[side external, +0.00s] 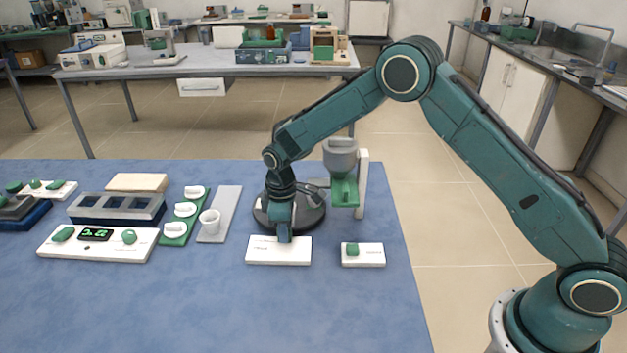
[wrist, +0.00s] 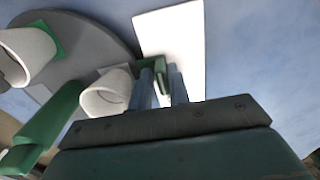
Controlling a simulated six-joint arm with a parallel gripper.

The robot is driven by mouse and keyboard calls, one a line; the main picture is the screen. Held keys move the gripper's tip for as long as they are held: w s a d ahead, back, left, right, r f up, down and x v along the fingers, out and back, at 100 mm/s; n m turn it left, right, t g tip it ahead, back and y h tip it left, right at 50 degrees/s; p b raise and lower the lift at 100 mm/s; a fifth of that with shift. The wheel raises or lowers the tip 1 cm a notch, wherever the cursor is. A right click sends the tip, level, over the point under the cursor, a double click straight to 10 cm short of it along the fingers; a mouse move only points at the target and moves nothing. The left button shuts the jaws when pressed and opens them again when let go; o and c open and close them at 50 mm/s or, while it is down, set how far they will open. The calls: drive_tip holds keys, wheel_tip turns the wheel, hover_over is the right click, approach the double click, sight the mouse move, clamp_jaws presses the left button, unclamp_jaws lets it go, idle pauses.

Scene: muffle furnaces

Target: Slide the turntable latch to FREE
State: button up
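The white latch plate (side external: 262,256) lies on the blue table in front of the round grey turntable (side external: 313,219). The plate also shows in the wrist view (wrist: 180,40). Its small lettering is too small to read. My gripper (side external: 284,238) points down at the plate's middle. In the wrist view, my gripper's two fingers (wrist: 162,88) stand a little apart at the plate's near end, with the green latch knob (wrist: 153,63) at and partly between them. I cannot tell whether they press on it. In the side view my gripper hides the knob.
A smaller white plate with a green knob (side external: 352,249) lies to the right. Behind it stands a grey hopper (side external: 340,155) on a white post. White cups (wrist: 105,94) show close to my fingers in the wrist view. The front of the table is clear.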

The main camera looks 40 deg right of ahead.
drive_tip(key=shift+s+a+f, duration=0.2)
drive_tip(key=shift+s+f, duration=0.1)
drive_tip(key=shift+f, duration=0.35)
clamp_jaws()
drive_tip(key=shift+s+a, duration=0.6)
drive_tip(key=shift+a, duration=0.05)
drive_tip(key=shift+o, duration=2)
unclamp_jaws()
drive_tip(key=shift+s, duration=0.1)
drive_tip(key=shift+r, duration=0.15)
drive_tip(key=shift+w+r, duration=0.15)
drive_tip(key=shift+r, duration=0.85)
drive_tip(key=shift+w+r, duration=0.1)
drive_tip(key=shift+r, duration=0.85)
drive_tip(key=shift+d+r, duration=0.1)
drive_tip(key=shift+r, duration=1.5)
